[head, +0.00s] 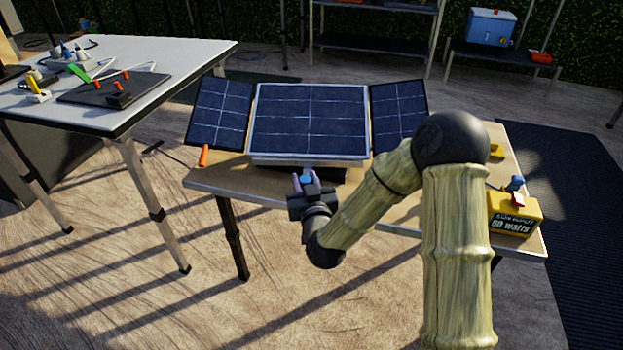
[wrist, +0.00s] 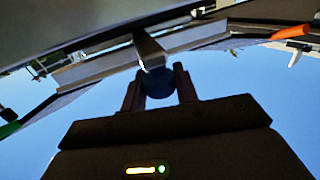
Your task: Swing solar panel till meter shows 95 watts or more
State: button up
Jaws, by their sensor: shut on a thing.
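The solar panel (head: 308,122) stands tilted on a wooden table, with a large middle section and a smaller wing on each side. My gripper (head: 305,178) is at its lower front edge, shut on a blue knob (head: 307,179). In the wrist view the two fingers (wrist: 160,90) are on either side of the round knob (wrist: 157,82), which joins a bracket under the panel (wrist: 85,32). The yellow meter (head: 515,214) on the right of the table reads what looks like 60 watts; its upper line of text is hard to read.
An orange handle (head: 203,156) sticks out below the left wing. A white table (head: 190,55) with cables and small tools stands at the left. A shelf with a blue cooler (head: 491,27) is at the back right. Floor is open in front.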

jog(key=shift+d+r, duration=0.1)
jog(key=shift+d, duration=0.05)
jog(key=o, duration=0.8)
jog(key=shift+o, duration=0.2)
jog(key=shift+s, duration=0.1)
